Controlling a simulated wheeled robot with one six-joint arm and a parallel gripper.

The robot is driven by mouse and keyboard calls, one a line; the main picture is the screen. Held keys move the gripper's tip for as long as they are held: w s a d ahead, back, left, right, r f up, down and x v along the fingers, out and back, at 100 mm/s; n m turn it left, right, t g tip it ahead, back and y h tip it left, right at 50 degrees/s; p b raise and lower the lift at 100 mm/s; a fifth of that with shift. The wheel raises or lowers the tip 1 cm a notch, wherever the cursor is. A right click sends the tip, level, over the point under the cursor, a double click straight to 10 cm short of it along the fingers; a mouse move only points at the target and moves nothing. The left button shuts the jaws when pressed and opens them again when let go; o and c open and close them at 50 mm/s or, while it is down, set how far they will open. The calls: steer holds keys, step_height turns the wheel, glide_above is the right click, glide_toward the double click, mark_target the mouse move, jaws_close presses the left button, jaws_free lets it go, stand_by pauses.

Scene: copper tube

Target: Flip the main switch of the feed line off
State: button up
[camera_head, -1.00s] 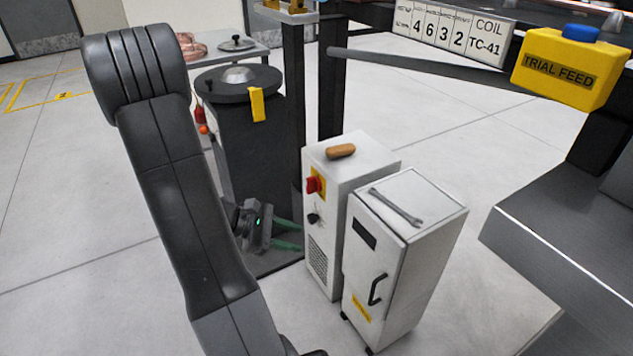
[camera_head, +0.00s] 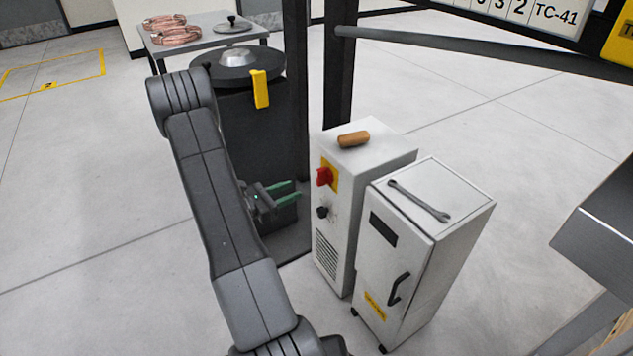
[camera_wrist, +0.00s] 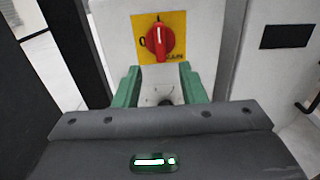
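The main switch (camera_head: 324,176) is a red rotary knob on a yellow plate, on the left face of a white cabinet (camera_head: 336,236). In the wrist view the red knob (camera_wrist: 160,40) stands upright with a white line pointing up; an "O" is at its left and partly covered lettering below it. My gripper (camera_head: 294,190) is left of the cabinet face, apart from the switch and slightly lower in the head view. In the wrist view its green fingers (camera_wrist: 160,80) are spread, nothing between them, with the knob beyond and above the fingertips.
A black knob (camera_head: 322,212) sits below the switch. A brown object (camera_head: 354,139) lies on the cabinet. A second white cabinet (camera_head: 408,262) with a wrench (camera_head: 419,200) on top stands at the right. A dark post (camera_head: 337,70) and a dark machine (camera_head: 255,140) stand behind.

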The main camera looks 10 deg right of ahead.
mark_target(317, 180)
steer(key=b+x, duration=0.1)
steer(key=x, duration=0.8)
steer(key=shift+d, duration=0.1)
steer(key=shift+c, duration=0.3)
jaws_close()
